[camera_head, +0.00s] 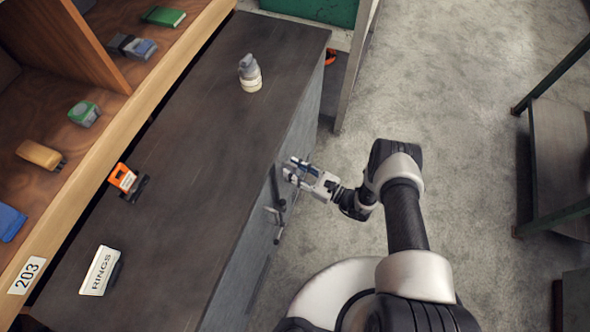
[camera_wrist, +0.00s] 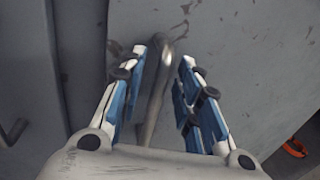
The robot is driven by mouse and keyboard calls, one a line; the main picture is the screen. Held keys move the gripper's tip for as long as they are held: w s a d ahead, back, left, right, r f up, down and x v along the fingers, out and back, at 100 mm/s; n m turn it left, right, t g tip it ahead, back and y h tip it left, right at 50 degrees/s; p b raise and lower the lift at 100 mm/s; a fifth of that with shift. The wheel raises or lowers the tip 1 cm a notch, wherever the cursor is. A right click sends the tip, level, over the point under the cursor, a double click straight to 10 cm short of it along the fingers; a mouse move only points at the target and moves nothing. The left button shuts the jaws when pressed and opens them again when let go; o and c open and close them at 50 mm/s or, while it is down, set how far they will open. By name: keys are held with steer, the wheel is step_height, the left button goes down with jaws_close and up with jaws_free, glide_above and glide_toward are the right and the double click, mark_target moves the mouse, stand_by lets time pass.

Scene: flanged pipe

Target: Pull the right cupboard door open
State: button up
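The right cupboard door (camera_wrist: 245,70) is a scuffed grey panel and looks closed. Its bar handle (camera_wrist: 153,100) shows in the wrist view between my two fingers, and in the head view the handle (camera_head: 274,185) stands on the cupboard front. My gripper (camera_wrist: 167,60) is open, with blue-and-white fingers on either side of the handle. The handle lies nearer the left finger; I cannot tell whether they touch. In the head view my gripper (camera_head: 289,172) is close to the cupboard front. The left door's handle (camera_wrist: 14,130) shows at the left edge of the wrist view.
A wooden shelf (camera_head: 110,135) stands behind. The concrete floor (camera_head: 450,90) is clear right of the cupboard; a green-framed table (camera_head: 560,150) is farther right.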

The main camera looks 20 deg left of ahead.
steer(key=shift+c, duration=0.3)
jaws_close()
stand_by(0.6)
